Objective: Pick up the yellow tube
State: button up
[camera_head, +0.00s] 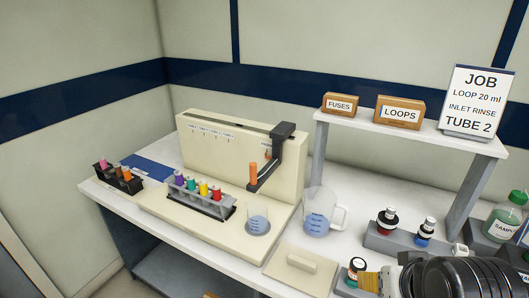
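The yellow tube (203,188) stands upright in a grey rack (205,207) on the cream instrument's base, between a teal tube (191,184) and a red tube (215,193). A purple tube (179,178) is at the rack's left end. Only the upper part of the yellow tube shows. My gripper (385,281) is at the bottom right, dark with a tan part at its left end, well to the right of the rack and apart from it. Its fingers are not clear enough to tell open from shut.
Behind the rack rises the cream instrument (240,150) with a dark arm (277,155) holding an orange piece. A second rack (121,178) is left; bottles (387,221) and a shelf (410,131) are right.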

aim_at(203, 184)
jog(key=j+z, duration=0.2)
jog(key=j, duration=0.75)
jog(key=i+j+z, duration=0.15)
jog(key=j, duration=0.8)
jog(key=k+j+z, duration=0.2)
jog(key=j, duration=0.7)
jog(key=j+z, duration=0.2)
jog(key=j, duration=0.75)
